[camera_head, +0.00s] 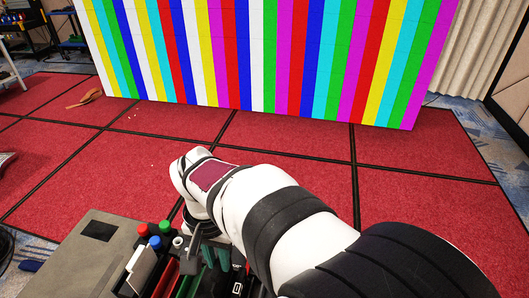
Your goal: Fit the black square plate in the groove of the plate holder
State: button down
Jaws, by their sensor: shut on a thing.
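My white arm reaches in from the lower right and bends down at its wrist. My gripper (195,238) is below the wrist, among crowded tools, and only partly shows. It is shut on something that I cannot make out. A flat black square (98,230) shows on top of a grey box at the lower left. I cannot tell whether it is the loose plate, an opening or a marking. I cannot pick out the plate holder or its groove.
Red, blue and green round tops (155,242) and a white card-like piece (140,268) stand close left of my gripper. Green-handled tools (210,256) crowd its right. Beyond is open red carpet (290,145), then a color-striped video wall (265,55).

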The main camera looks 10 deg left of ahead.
aim_at(223, 276)
jog(key=shift+f, duration=2.45)
jog(key=c, duration=0.8)
grip_release()
